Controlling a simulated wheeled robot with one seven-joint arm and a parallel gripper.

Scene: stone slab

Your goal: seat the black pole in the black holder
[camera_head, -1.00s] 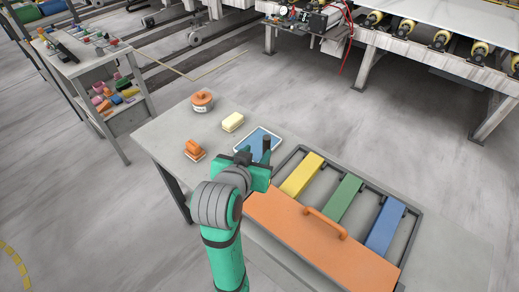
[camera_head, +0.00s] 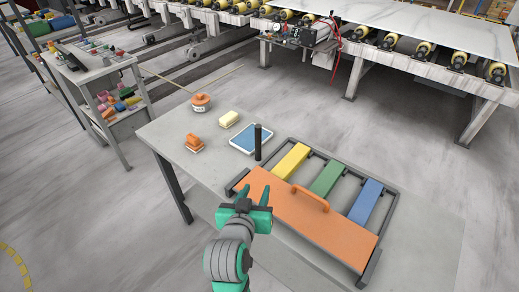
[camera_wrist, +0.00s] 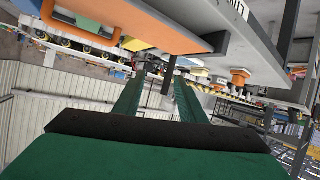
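The black pole (camera_head: 258,142) stands upright at the back left of the table, beside the back corner of a dark frame. Its lower end is at the table surface or the frame corner. I cannot make out a separate black holder around its foot. My gripper (camera_head: 254,189) is open and empty, in front of the pole and apart from it, by the left front end of the orange panel. In the wrist view, the table is at the top and the pole (camera_wrist: 168,76) shows beyond the gap between my green fingers (camera_wrist: 157,97).
The dark frame (camera_head: 386,222) holds yellow (camera_head: 291,161), green (camera_head: 327,178) and blue (camera_head: 365,201) bars behind an orange panel (camera_head: 318,227) with a handle.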

